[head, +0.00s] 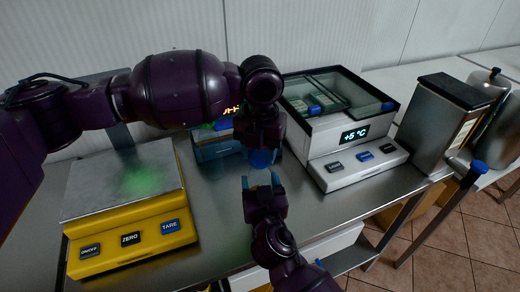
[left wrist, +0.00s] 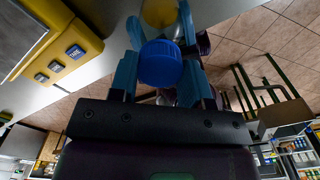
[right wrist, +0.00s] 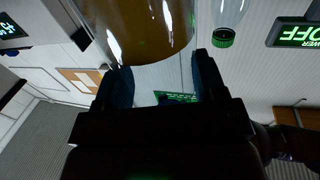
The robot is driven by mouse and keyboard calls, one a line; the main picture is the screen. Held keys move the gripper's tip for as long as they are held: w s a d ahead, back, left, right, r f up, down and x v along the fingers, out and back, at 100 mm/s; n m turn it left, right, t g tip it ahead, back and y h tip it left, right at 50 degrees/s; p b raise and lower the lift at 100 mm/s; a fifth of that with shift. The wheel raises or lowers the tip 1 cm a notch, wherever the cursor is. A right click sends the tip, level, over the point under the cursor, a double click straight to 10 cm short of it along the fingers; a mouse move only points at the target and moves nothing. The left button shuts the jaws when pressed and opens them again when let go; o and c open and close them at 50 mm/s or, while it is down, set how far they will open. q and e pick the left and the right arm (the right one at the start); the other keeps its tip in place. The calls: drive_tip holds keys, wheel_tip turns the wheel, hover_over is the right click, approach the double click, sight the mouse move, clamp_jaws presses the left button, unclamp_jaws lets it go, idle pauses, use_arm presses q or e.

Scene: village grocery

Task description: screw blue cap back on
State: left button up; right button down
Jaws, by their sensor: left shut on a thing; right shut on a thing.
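The ribbed blue cap (left wrist: 160,62) sits between the fingers of my left gripper (left wrist: 158,75) in the left wrist view. In the head view the cap (head: 260,158) shows just below my left gripper (head: 262,143), which points down. My right gripper (head: 262,184) is lower and nearer, with its blue fingers pointing up toward the cap. In the right wrist view a rounded bottle with amber liquid (right wrist: 138,25) is at the fingers of my right gripper (right wrist: 163,85). The bottle (left wrist: 160,12) also shows beyond the cap in the left wrist view. Whether cap and bottle touch is unclear.
A yellow scale (head: 130,240) stands at left on the metal counter (head: 215,235). A white cooling box (head: 350,175) reading +5 °C stands at right, near a metal dispenser (head: 437,125). A blue device (head: 215,150) is behind my left gripper. A green-capped bottle (right wrist: 224,38) shows in the right wrist view.

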use_arm(q)
drive_tip(key=m, duration=1)
drive_tip(key=shift+m, duration=0.3)
drive_tip(key=o, duration=0.9)
drive_tip(key=shift+r, duration=2.2)
drive_tip(key=shift+r, duration=0.1)
drive_tip(key=shift+c, duration=0.4)
